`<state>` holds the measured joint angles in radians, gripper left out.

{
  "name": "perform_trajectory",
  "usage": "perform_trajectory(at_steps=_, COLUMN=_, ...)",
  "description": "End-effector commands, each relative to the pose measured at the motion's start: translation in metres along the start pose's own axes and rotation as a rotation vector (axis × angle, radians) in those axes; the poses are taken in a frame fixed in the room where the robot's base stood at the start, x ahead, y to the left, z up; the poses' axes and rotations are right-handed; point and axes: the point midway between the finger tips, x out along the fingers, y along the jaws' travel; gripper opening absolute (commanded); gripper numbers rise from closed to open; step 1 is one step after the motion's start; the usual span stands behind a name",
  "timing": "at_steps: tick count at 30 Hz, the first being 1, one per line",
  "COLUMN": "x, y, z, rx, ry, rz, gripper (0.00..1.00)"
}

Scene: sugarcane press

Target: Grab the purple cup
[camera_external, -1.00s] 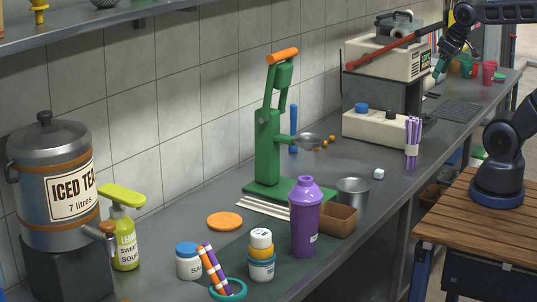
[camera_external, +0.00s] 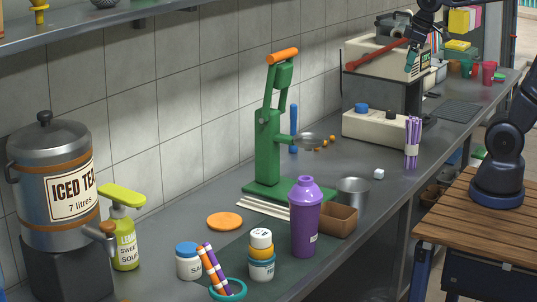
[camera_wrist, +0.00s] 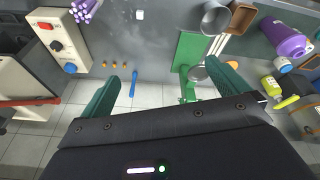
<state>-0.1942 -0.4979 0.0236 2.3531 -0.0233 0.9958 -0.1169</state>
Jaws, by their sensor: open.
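The purple cup (camera_external: 305,225), a tall lidded shaker, stands upright on the counter in front of the green press, and nothing holds it. In the wrist view the purple cup (camera_wrist: 284,38) lies at the upper right, well to the side of my fingers. My gripper (camera_external: 412,57) is at the far end of the counter, raised in front of the machine with the red lever, far from the cup. In the wrist view my gripper (camera_wrist: 166,76) has its two teal fingers wide apart with nothing between them.
The green press (camera_external: 268,150) stands behind the cup. A metal cup (camera_external: 353,192) and a brown box (camera_external: 337,220) are close to its right. Stacked jars (camera_external: 261,262) stand at its front left. Purple straws (camera_external: 412,140) and a white control box (camera_external: 374,128) are farther back.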

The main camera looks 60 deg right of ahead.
Motion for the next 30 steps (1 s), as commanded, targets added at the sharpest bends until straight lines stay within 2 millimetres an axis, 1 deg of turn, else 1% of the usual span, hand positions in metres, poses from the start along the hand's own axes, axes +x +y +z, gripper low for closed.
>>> perform_trajectory(at_steps=1, x=0.003, y=-0.009, z=-0.015, rx=-0.046, ry=-0.015, rz=-0.008, gripper=1.00)
perform_trajectory(at_steps=6, x=0.013, y=-0.040, z=-0.060, rx=-0.195, ry=-0.057, rz=-0.029, gripper=1.00)
perform_trajectory(at_steps=11, x=0.026, y=-0.077, z=-0.099, rx=-0.335, ry=-0.094, rz=-0.049, gripper=1.00)
perform_trajectory(at_steps=14, x=0.036, y=-0.104, z=-0.122, rx=-0.424, ry=-0.117, rz=-0.061, gripper=1.00)
perform_trajectory(at_steps=18, x=0.053, y=-0.146, z=-0.149, rx=-0.549, ry=-0.148, rz=-0.077, gripper=1.00)
perform_trajectory(at_steps=20, x=0.061, y=-0.166, z=-0.160, rx=-0.601, ry=-0.161, rz=-0.084, gripper=1.00)
perform_trajectory(at_steps=21, x=0.067, y=-0.180, z=-0.166, rx=-0.638, ry=-0.170, rz=-0.089, gripper=1.00)
perform_trajectory(at_steps=26, x=0.090, y=-0.238, z=-0.186, rx=-0.778, ry=-0.205, rz=-0.107, gripper=1.00)
perform_trajectory(at_steps=27, x=0.097, y=-0.253, z=-0.190, rx=-0.814, ry=-0.214, rz=-0.111, gripper=1.00)
perform_trajectory(at_steps=29, x=0.107, y=-0.277, z=-0.194, rx=-0.867, ry=-0.226, rz=-0.118, gripper=1.00)
perform_trajectory(at_steps=30, x=0.114, y=-0.293, z=-0.197, rx=-0.903, ry=-0.234, rz=-0.122, gripper=1.00)
